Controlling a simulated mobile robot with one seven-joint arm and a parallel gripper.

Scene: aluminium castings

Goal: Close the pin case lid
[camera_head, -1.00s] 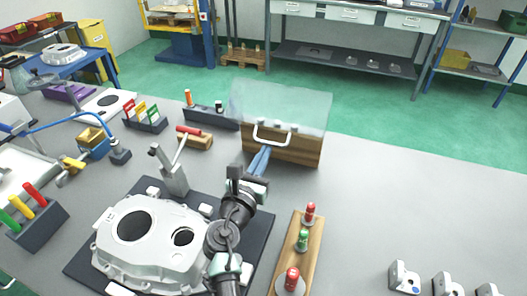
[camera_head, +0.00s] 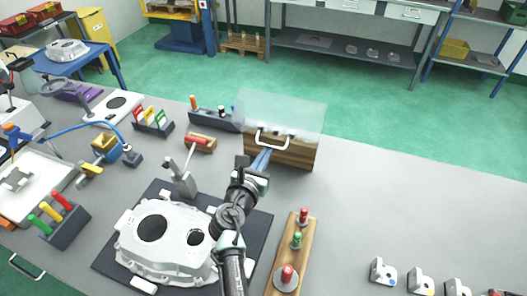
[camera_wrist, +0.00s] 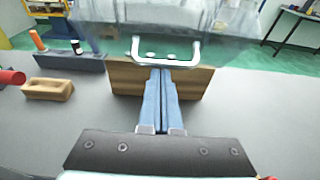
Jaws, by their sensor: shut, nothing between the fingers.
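The pin case is a wooden box (camera_head: 295,157) near the back edge of the bench. Its clear lid (camera_head: 285,105) stands raised above the box, with a white handle (camera_head: 272,143) low on the side facing me. In the wrist view the lid (camera_wrist: 225,22) spreads wider than the wooden front (camera_wrist: 195,82), and the handle (camera_wrist: 167,64) stands out towards me. My gripper (camera_head: 265,152) has its blue fingers together and empty. In the wrist view the fingertips (camera_wrist: 161,71) are just below the handle bar, over the box front; I cannot tell whether they touch.
A dark holder (camera_head: 212,120) and a wooden block with a red handle (camera_head: 201,142) lie left of the case. A grey casting (camera_head: 165,240) sits on a dark mat below. A pin board (camera_head: 290,255) is right of my arm. The bench right of the case is clear.

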